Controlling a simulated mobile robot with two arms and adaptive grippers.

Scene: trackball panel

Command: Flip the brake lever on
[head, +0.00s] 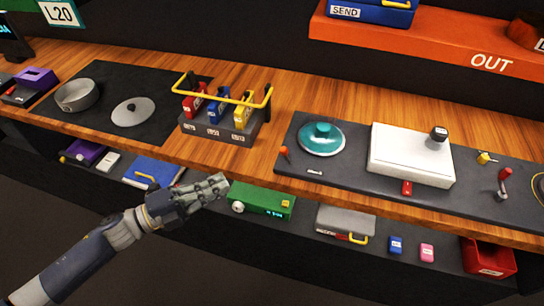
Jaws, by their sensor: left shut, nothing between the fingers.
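A dark panel (350,187) on the wooden counter carries a teal ball (322,130) in a round, pale-rimmed seat. A small orange lever (284,153) stands at the panel's left end, beside the ball. A red-topped lever (503,182) stands near its right end. The labels are too small to read, so I cannot tell which lever is the brake. My left gripper (220,184) is shut and empty, in front of the counter's edge, left of and nearer than the orange lever. It touches neither lever. My right gripper is out of view.
A white box (410,155) with a black knob stands on the panel. A rack (220,128) with a yellow bar is left of it, and a pot (76,95) is farther left. A lower shelf holds a green box (262,201) and a red bin (488,258).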

